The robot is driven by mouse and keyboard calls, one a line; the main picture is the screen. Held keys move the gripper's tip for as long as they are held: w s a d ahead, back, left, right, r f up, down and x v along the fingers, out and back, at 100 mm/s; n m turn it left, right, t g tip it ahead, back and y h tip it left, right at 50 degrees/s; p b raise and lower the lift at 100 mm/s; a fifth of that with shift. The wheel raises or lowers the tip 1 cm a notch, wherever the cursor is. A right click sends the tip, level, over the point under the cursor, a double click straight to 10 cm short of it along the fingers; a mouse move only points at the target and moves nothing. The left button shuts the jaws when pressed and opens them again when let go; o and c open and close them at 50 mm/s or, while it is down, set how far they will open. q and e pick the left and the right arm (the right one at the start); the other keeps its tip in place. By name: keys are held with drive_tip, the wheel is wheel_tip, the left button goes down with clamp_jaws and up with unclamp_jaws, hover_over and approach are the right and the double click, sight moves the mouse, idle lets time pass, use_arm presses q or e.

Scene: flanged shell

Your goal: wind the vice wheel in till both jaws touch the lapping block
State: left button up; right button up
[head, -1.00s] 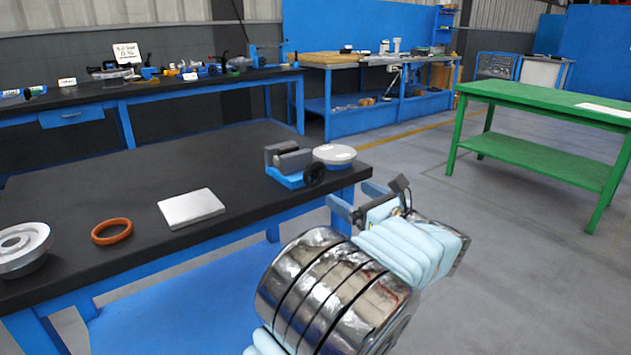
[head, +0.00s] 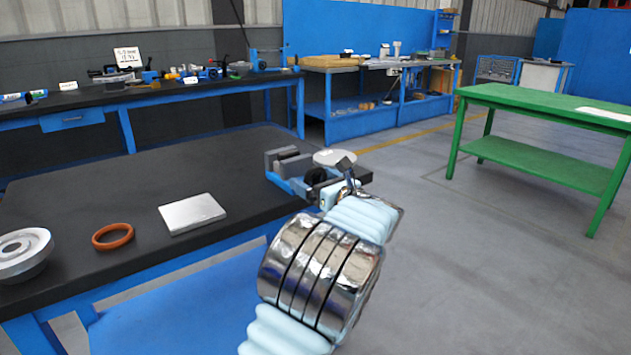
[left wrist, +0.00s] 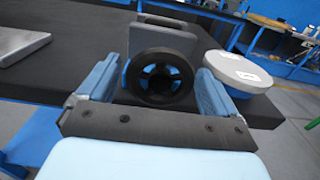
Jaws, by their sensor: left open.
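The vice (head: 281,158), with a blue base and grey jaws, stands near the right corner of the black bench. Its black spoked wheel (left wrist: 160,77) faces my left wrist camera. My left gripper (left wrist: 157,80) is open, with one blue finger on each side of the wheel; I cannot tell whether either touches it. In the head view my left gripper (head: 320,184) partly hides the wheel and the vice base. A grey vice jaw (left wrist: 165,36) shows behind the wheel. I cannot make out the lapping block or its contact with the jaws. My right gripper is out of view.
A round grey disc (left wrist: 239,70) with white labels lies close to the right finger. A silver plate (head: 192,213), an orange ring (head: 113,237) and a flanged metal part (head: 24,254) sit farther left. A green table (head: 545,110) stands off to the right.

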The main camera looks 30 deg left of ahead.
use_arm(q)
drive_tip(key=shift+c, duration=0.2)
drive_tip(key=c, duration=0.9)
drive_tip(key=shift+f+n+b, duration=0.1)
drive_tip(key=shift+n+b, duration=0.4)
drive_tip(key=shift+n, duration=0.1)
drive_tip(key=o, duration=0.9)
drive_tip(key=shift+o, duration=0.2)
drive_tip(key=shift+d, duration=0.1)
drive_tip(key=v, duration=1.3)
drive_tip(key=shift+d, duration=0.35)
drive_tip(key=shift+s, duration=0.1)
